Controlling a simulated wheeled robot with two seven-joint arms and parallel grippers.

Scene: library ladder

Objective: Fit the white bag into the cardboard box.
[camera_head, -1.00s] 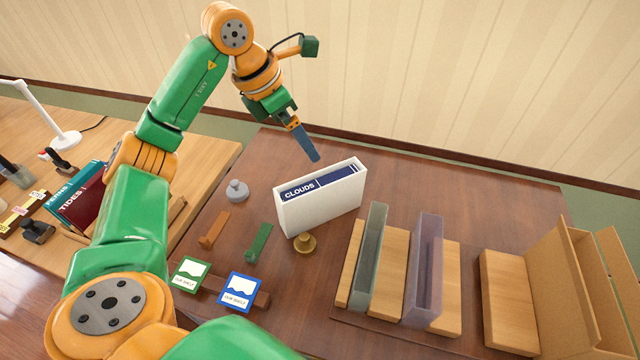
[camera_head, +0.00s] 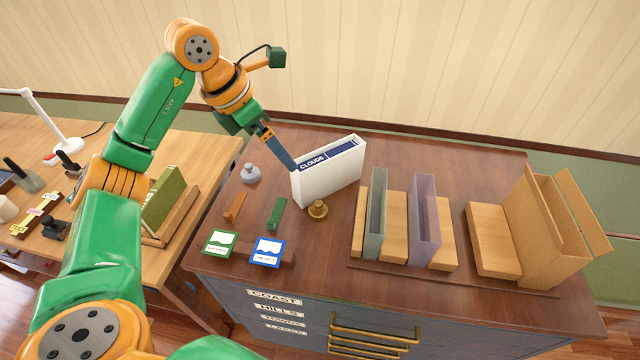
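The white bag (camera_head: 325,184) looks like a stiff, open-topped white sleeve. It stands upright at the back of the dark wooden table, with a dark blue book marked CLOUDS (camera_head: 318,161) inside. The cardboard box (camera_head: 532,238) stands open at the table's right, with raised flaps. My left gripper (camera_head: 292,166) points down at the bag's left top corner. Its fingers overlap in this view, so I cannot tell whether they are apart or touching the bag. My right gripper is not in view.
A wooden block (camera_head: 491,240) lies beside the box. A grey-green sleeve (camera_head: 376,215) and a purple sleeve (camera_head: 424,222) stand among wooden blocks between bag and box. A brass knob (camera_head: 318,209) and a green block (camera_head: 276,213) are in front of the bag. Drawers (camera_head: 370,325) are below.

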